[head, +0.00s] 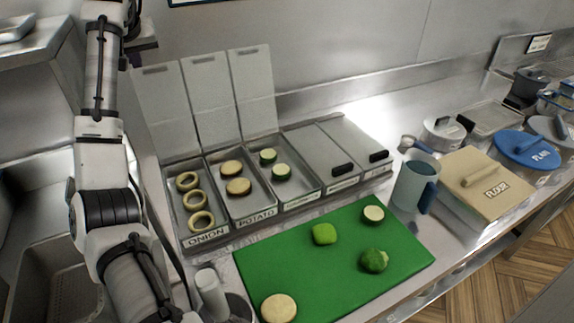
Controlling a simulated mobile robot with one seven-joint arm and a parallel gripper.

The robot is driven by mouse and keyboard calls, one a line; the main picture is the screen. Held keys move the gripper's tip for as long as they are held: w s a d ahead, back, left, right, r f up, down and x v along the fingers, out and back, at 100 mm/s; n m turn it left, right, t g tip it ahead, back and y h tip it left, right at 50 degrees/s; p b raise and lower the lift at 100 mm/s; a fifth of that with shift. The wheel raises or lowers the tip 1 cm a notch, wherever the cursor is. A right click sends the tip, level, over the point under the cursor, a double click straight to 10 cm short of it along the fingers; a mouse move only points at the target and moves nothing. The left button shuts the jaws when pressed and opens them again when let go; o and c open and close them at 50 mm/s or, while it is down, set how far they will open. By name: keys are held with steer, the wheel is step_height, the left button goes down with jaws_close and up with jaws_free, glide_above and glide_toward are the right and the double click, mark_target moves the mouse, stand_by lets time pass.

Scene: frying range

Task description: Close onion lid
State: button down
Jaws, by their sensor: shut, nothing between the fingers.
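The onion bin (176,217), labelled ONION, is at the left end of the row and holds several onion rings. Its grey lid (165,115) stands open, upright and leaning back behind the bin. My arm comes up along the left side of the view. My gripper (141,54) is the dark part at the top left, beside the upper edge of the onion lid. It looks shut and empty. Part of my wrist is cut off by the top edge, and I cannot tell whether the gripper touches the lid.
The potato lid (213,100) and the cucumber lid (253,90) also stand open. Two bins to the right have closed lids (323,155). A green cutting board (290,255) with cut vegetables lies in front. A blue-grey pitcher (412,185) and a flour container (478,180) stand right.

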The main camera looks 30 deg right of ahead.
mark_target(141, 81)
steer(key=shift+g, duration=0.5)
steer(key=s+f, duration=0.1)
steer(key=f, duration=0.1)
steer(key=s+f+b, duration=0.1)
steer(key=f, duration=0.1)
steer(key=shift+s+b, duration=0.2)
steer(key=shift+b, duration=0.1)
steer(key=shift+s+r, duration=0.2)
steer(key=shift+s, duration=0.05)
steer(key=shift+s+a, duration=0.1)
steer(key=shift+s, duration=0.7)
steer(key=shift+w+f+p, duration=0.15)
steer(key=shift+w+p, duration=0.15)
steer(key=shift+w, duration=0.25)
steer(key=shift+w+f+p, duration=0.15)
steer(key=shift+w+p, duration=0.15)
steer(key=shift+w, duration=0.2)
steer(key=r+p, duration=0.1)
steer(key=r, duration=0.1)
steer(key=s+r+p, duration=0.1)
steer(key=r+p, duration=0.1)
steer(key=shift+r, duration=0.15)
steer(key=shift+w+r+p, duration=0.25)
steer(key=shift+p, duration=0.1)
steer(key=r+p, duration=0.1)
steer(key=r, duration=0.3)
steer(key=r+p, duration=0.1)
steer(key=r, duration=0.1)
steer(key=shift+w+p, duration=0.3)
